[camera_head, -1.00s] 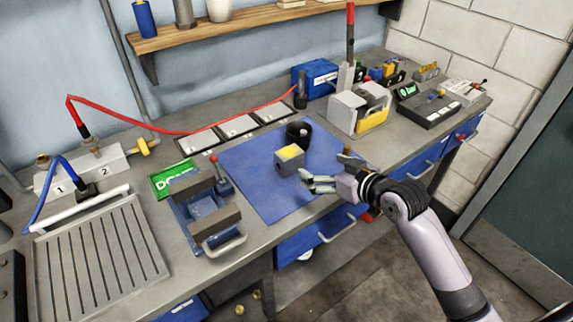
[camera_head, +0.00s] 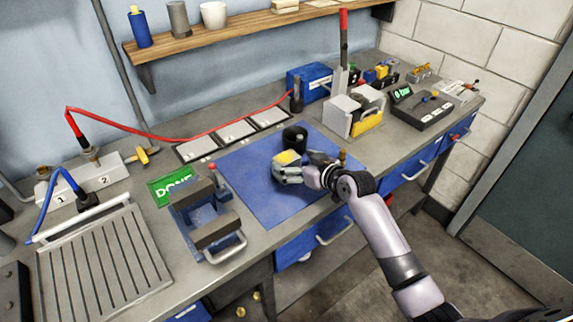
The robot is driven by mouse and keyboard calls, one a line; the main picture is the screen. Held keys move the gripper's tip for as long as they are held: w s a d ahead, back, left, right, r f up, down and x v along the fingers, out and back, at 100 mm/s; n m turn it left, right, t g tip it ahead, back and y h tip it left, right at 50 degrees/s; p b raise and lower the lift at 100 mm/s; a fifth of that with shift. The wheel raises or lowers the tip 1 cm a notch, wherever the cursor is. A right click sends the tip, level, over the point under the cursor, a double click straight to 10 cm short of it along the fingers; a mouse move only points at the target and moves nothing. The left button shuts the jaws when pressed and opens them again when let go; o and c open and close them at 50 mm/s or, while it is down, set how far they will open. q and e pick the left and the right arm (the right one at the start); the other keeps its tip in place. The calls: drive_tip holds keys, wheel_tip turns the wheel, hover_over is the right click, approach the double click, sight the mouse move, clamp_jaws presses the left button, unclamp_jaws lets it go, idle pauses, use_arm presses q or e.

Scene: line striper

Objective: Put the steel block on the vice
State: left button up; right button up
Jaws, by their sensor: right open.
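The steel block (camera_head: 287,158) sits on the blue mat (camera_head: 255,200); its top is yellow and its front is largely hidden by my right gripper. My right gripper (camera_head: 287,174) is open at the block, its fingers overlapping the block's lower part in the picture. I cannot tell whether the fingers straddle it or touch it. The vice (camera_head: 190,220), blue with dark grey jaws, stands to the left of the mat near the bench's front edge. A lever with a red knob stands beside its jaws. My left gripper is not in view.
A black round holder (camera_head: 295,137) stands just behind the block. A green sign (camera_head: 172,188) lies behind the vice. A slotted grey tray (camera_head: 105,262) is at the left. A grey and yellow machine (camera_head: 353,113) stands to the right of the mat. The mat's front left is clear.

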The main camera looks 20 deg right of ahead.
sight(285, 156)
drive_tip(key=shift+p+x, duration=0.7)
drive_tip(key=shift+x, duration=1.95)
drive_tip(key=shift+d, duration=0.15)
drive_tip(key=c, duration=1.7)
drive_tip(key=shift+c, duration=1.2)
drive_tip(key=shift+r, duration=0.15)
